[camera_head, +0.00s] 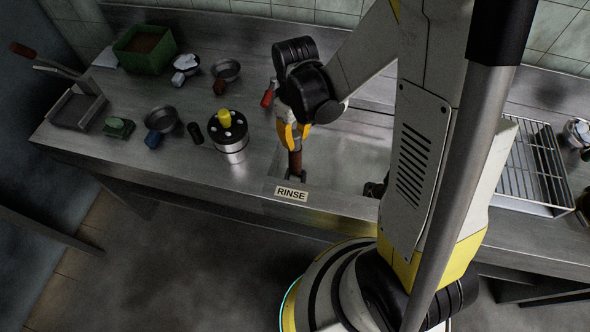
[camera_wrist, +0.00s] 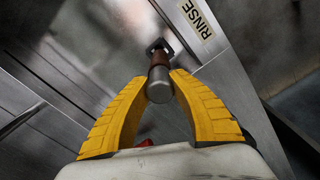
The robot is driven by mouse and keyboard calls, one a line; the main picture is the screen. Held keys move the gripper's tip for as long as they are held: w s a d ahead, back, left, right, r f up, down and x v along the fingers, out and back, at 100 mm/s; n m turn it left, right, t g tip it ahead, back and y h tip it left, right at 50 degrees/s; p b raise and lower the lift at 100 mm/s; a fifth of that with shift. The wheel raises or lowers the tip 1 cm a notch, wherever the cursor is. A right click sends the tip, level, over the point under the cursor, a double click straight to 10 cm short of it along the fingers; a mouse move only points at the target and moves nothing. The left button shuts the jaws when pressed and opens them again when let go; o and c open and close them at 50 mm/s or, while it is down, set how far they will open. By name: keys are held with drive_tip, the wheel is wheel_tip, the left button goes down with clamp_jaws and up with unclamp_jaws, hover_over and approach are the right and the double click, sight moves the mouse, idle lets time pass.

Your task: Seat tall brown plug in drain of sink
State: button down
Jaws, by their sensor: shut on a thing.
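The tall brown plug (camera_head: 295,160) stands roughly upright below my gripper (camera_head: 293,132), near the front left corner of the sink (camera_head: 345,165). In the wrist view the plug (camera_wrist: 160,60) shows a grey round top between the yellow fingertips (camera_wrist: 159,88). My gripper is shut on its upper part. A dark square piece (camera_wrist: 160,46) shows at the plug's far end; I cannot tell whether it is the drain or the plug's own base, or whether they touch. My arm hides part of the sink.
A RINSE label (camera_head: 291,193) is on the sink's front rim. A wire rack (camera_head: 535,160) stands right.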

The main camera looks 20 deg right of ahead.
sight(295, 151)
drive_tip(key=shift+f, duration=0.15)
drive_tip(key=shift+f+b, duration=1.55)
drive_tip(key=shift+b, duration=0.15)
drive_tip(key=shift+f+b, duration=1.35)
idle(0.5)
drive_tip(key=c, duration=1.2)
unclamp_jaws()
wheel_tip(295, 151, up, 12)
drive_tip(key=shift+r, duration=0.1)
